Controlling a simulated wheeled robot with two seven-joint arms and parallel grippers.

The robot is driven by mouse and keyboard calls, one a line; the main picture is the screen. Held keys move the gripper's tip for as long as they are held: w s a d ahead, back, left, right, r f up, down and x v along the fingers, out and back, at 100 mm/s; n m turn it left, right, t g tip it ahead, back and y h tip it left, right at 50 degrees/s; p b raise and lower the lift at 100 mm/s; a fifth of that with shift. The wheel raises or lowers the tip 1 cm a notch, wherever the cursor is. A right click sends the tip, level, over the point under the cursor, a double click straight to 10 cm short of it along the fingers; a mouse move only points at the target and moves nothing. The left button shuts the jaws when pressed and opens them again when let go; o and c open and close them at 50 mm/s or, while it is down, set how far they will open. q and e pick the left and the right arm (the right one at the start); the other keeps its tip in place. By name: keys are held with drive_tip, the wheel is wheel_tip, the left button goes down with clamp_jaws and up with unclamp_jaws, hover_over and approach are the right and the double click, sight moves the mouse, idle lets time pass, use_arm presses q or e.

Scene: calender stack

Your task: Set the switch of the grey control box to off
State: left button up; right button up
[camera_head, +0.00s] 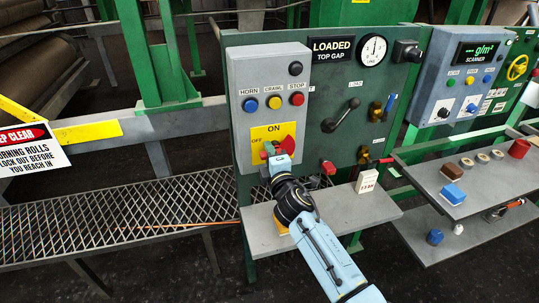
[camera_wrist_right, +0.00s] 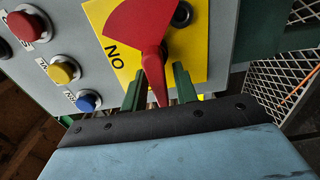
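The grey control box (camera_head: 240,85) is on the green panel at the centre of the head view. Its red switch (camera_head: 288,141) sits on a yellow plate (camera_head: 276,129) marked ON at the top and OFF at the left. In the right wrist view the red switch handle (camera_wrist_right: 152,62) reaches down between the two green fingers. My right gripper (camera_head: 270,150) is at the plate's lower part. Its fingers (camera_wrist_right: 158,88) stand apart on either side of the handle, with a small gap at the right finger. My left gripper is not in view.
Blue, yellow and red buttons (camera_head: 274,102) sit above the plate. A black lever (camera_head: 342,116) and a red handle (camera_head: 328,168) are to the right. A grey shelf (camera_head: 262,236) lies below the box. A scanner box (camera_head: 440,75) stands further right.

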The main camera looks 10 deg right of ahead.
drive_tip(key=shift+o, duration=0.6)
drive_tip(key=shift+s, duration=0.2)
drive_tip(key=s, duration=1.3)
drive_tip(key=shift+d+p, duration=0.2)
drive_tip(key=shift+p, duration=0.1)
drive_tip(key=s+d+f+m+g+b, duration=0.1)
drive_tip(key=s+f+m+g, duration=0.2)
drive_tip(key=f, duration=0.9)
drive_tip(key=s+d+f+m+g+b, duration=0.1)
drive_tip(key=s+f+m+g, duration=0.15)
drive_tip(key=s+f, duration=0.65)
drive_tip(key=s+d+f+m+g+b, duration=0.1)
drive_tip(key=f+m+g, duration=0.15)
drive_tip(key=f, duration=1.25)
drive_tip(key=s+d+f+m+g, duration=0.2)
drive_tip(key=s+f, duration=0.4)
drive_tip(key=s, duration=0.5)
drive_tip(key=s+d+f+m+g+b, duration=0.1)
drive_tip(key=s+d+f+m+g, duration=0.1)
drive_tip(key=s+f, duration=0.5)
drive_tip(key=s+d+f+m+g+b, duration=0.1)
drive_tip(key=s+f+m+g, duration=0.3)
drive_tip(key=s, duration=1.1)
wheel_tip(320, 180, down, 3)
drive_tip(key=shift+s+d+r+g+h, duration=0.15)
drive_tip(key=shift+s+d+g+h, duration=0.15)
drive_tip(key=shift+d+g, duration=0.2)
